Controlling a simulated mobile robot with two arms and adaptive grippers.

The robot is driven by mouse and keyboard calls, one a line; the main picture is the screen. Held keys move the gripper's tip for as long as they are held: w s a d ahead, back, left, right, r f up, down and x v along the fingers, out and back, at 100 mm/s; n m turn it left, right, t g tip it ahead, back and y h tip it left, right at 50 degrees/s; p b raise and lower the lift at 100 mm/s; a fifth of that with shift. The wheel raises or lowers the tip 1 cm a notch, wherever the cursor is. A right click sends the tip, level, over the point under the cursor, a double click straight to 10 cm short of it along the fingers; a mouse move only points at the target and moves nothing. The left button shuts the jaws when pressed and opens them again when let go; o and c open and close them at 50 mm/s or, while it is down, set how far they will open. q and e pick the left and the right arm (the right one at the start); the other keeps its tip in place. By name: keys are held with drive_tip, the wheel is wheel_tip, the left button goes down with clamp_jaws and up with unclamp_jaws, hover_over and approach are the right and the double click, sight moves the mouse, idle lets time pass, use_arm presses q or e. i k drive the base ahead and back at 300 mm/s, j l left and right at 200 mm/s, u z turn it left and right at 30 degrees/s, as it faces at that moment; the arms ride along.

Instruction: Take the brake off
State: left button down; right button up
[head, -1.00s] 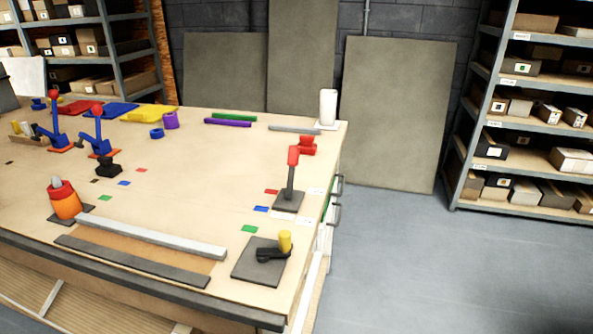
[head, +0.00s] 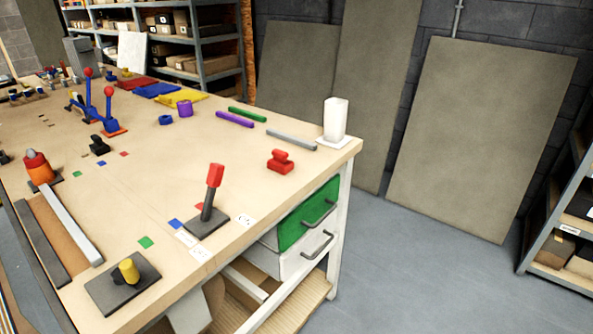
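A lever with a red grip (head: 215,176) stands on a dark square base (head: 206,224) near the right edge of the workbench. The lever leans slightly to the right in the picture. White label cards (head: 245,219) lie by its base. I cannot read the writing on them. A yellow knob (head: 129,271) stands on another dark plate (head: 112,293) at the near corner. Two blue levers with red balls (head: 108,91) stand on the far left part of the bench. I cannot tell from markings which control is the brake. Neither of my grippers is in view.
The wooden workbench (head: 165,185) has a green drawer (head: 300,219) and a white drawer below it at its right end. The grey floor (head: 420,280) to the right is clear.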

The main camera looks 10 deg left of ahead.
sight(216, 172)
drive_tip(key=i+l+u, duration=0.15)
drive_tip(key=l, duration=0.65)
drive_tip(key=l+u, duration=0.2)
drive_tip(key=l, duration=0.6)
